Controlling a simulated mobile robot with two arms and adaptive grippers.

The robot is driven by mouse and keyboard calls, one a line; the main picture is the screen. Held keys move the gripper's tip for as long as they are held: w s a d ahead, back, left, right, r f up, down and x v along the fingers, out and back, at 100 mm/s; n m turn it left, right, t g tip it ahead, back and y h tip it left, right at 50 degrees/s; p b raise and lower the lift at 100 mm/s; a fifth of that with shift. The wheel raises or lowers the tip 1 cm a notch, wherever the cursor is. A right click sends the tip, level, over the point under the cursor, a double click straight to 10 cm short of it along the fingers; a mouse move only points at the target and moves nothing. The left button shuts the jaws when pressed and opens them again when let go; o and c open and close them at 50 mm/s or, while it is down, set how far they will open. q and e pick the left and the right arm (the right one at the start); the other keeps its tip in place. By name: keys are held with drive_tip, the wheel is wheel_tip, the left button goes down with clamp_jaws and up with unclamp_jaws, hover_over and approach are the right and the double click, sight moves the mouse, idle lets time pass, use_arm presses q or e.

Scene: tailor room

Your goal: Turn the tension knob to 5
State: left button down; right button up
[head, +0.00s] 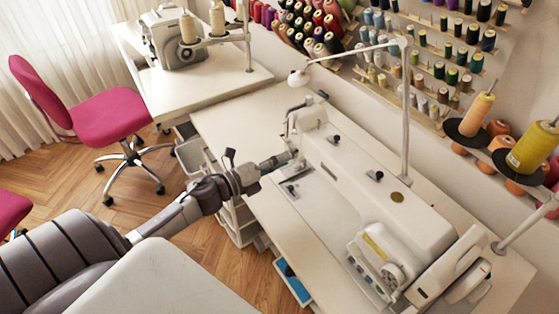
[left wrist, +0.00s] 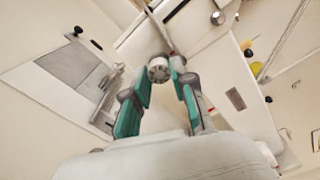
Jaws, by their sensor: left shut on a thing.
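The white sewing machine (head: 375,190) lies on the white table at the right of the head view. My left arm reaches in from the left to the machine's far end, and my left gripper (head: 287,157) is there, small and partly in front of the machine. In the left wrist view the teal-padded fingers of the left gripper (left wrist: 162,74) are shut on the tension knob (left wrist: 158,70), a small round grey knob with a toothed rim. The number on the knob is too small to read. My right gripper is in neither view.
The white table (head: 235,115) extends to the left of the machine. A lamp arm (head: 405,110) rises behind the machine. Thread spools (head: 440,70) fill the wall rack. A second machine (head: 172,40) stands at the back, near a magenta chair (head: 108,115).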

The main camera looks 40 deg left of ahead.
use_arm(q)
drive_tip(key=c, duration=1)
unclamp_jaws()
drive_tip(key=shift+o, duration=0.2)
drive_tip(key=shift+s, duration=0.15)
drive_tip(key=v, duration=1.1)
drive_tip(key=shift+s+a, duration=0.2)
drive_tip(key=shift+s, duration=0.15)
drive_tip(key=shift+f, duration=0.1)
drive_tip(key=s+a+f+n+g+y, duration=0.1)
drive_tip(key=a+f+n+y, duration=0.15)
drive_tip(key=f+n, duration=0.4)
drive_tip(key=s+a+f+n+y, duration=0.1)
drive_tip(key=a+f+n+y, duration=0.15)
drive_tip(key=f, duration=0.65)
drive_tip(key=s+d+f+n+g+y, duration=0.1)
drive_tip(key=s+f+n+g, duration=0.25)
drive_tip(key=f, duration=0.55)
drive_tip(key=s+d+f+n+g+y, duration=0.2)
drive_tip(key=s+f+n, duration=0.2)
drive_tip(key=f, duration=0.5)
drive_tip(key=s+d+f+n+g, duration=0.4)
drive_tip(key=s+d+f, duration=0.3)
drive_tip(key=s+f, duration=0.2)
drive_tip(key=s+d+f+n+g+h, duration=0.1)
drive_tip(key=s+d+f+n+g, duration=0.3)
drive_tip(key=s+d+f, duration=0.4)
drive_tip(key=s+f+g, duration=0.1)
drive_tip(key=s, duration=0.5)
drive_tip(key=shift+d, duration=0.3)
